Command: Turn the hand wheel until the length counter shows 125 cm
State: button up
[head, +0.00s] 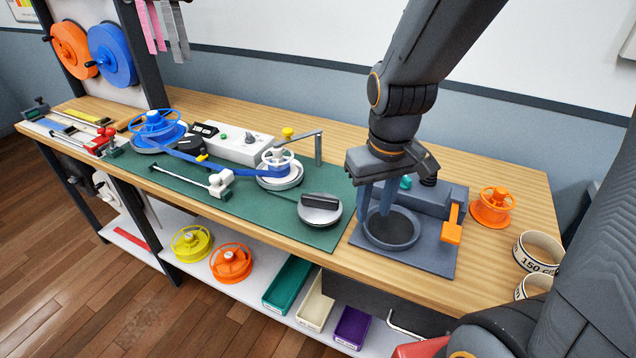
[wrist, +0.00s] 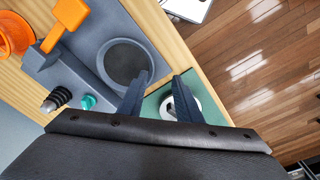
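My gripper (head: 376,208) points down over the grey block with a round dark recess. Its two fingers are apart with nothing between them; they also show apart in the wrist view (wrist: 158,92). A round silver disc with a black bar on top (head: 320,208), possibly the hand wheel, sits on the green mat's right end, left of my gripper and apart from it. In the wrist view the disc (wrist: 192,108) is partly hidden behind a finger. A white box with a green button (head: 235,145) stands behind the blue strap (head: 205,166). I cannot make out any counter digits.
The strap runs from a blue reel (head: 158,130) to a white-topped spool (head: 279,168). The grey block (head: 425,262) carries an orange lever (head: 453,225). An orange reel (head: 492,207) and white rings (head: 538,250) stand to the right. The mat (head: 265,210) is partly clear.

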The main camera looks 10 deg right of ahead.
aim_at(320, 197)
jog(key=w+a+n, duration=0.2)
jog(key=w+n, duration=0.1)
jog(key=w+a+r+n, duration=0.1)
jog(key=w+a+n, duration=0.2)
jog(key=n, duration=0.1)
jog(key=w+a+r+n+g, duration=0.1)
jog(key=w+a+n, duration=0.2)
jog(key=w, duration=0.1)
jog(key=shift+w+a+r, duration=0.1)
jog(key=shift+a+r, duration=0.05)
jog(key=shift+r, duration=0.1)
jog(key=shift+w+a+n, duration=0.3)
jog(key=shift+a+n, duration=0.1)
jog(key=shift+n, duration=0.3)
jog(key=shift+f+p, duration=0.8)
jog(key=shift+f, duration=3)
jog(key=shift+c, duration=0.4)
grip_shut()
